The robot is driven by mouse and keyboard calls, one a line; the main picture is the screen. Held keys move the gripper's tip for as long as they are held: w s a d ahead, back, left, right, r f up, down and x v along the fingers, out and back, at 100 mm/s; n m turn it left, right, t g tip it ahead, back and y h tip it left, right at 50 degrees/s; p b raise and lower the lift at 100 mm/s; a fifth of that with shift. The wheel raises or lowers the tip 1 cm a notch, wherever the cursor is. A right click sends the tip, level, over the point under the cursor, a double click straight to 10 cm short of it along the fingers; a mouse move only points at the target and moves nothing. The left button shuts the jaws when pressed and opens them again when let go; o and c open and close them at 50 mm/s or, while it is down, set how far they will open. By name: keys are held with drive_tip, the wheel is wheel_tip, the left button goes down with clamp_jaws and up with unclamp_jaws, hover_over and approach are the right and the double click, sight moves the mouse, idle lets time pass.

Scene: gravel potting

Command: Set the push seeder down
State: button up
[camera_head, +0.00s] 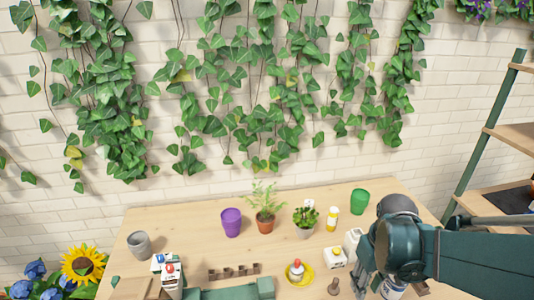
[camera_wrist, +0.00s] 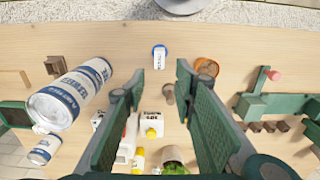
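A small white piece with a red knob (camera_head: 297,267), which looks like the push seeder, stands upright on a yellow saucer (camera_head: 309,279) near the front of the table. In the wrist view I cannot make it out; my right-hand finger covers that area. My gripper (camera_wrist: 162,82) is open, with its two fingers well apart and nothing held between them. It hangs above the table, to the right of the saucer in the head view. A short brown wooden piece (camera_head: 334,286) stands beside the saucer; it also shows between the fingers in the wrist view (camera_wrist: 168,94), below them.
A white box (camera_head: 334,257), a yellow-labelled bottle (camera_head: 332,219) and a green pot (camera_head: 360,201) stand nearby. A green bench-like fixture (camera_head: 235,292) is left. The table's middle has bare wood.

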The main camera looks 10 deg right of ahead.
drive_tip(key=w+a+r+t, duration=0.4)
drive_tip(key=a+r+t, duration=0.3)
drive_tip(key=a+r, duration=0.8)
drive_tip(key=shift+a+r, duration=0.2)
drive_tip(key=shift+r, duration=0.1)
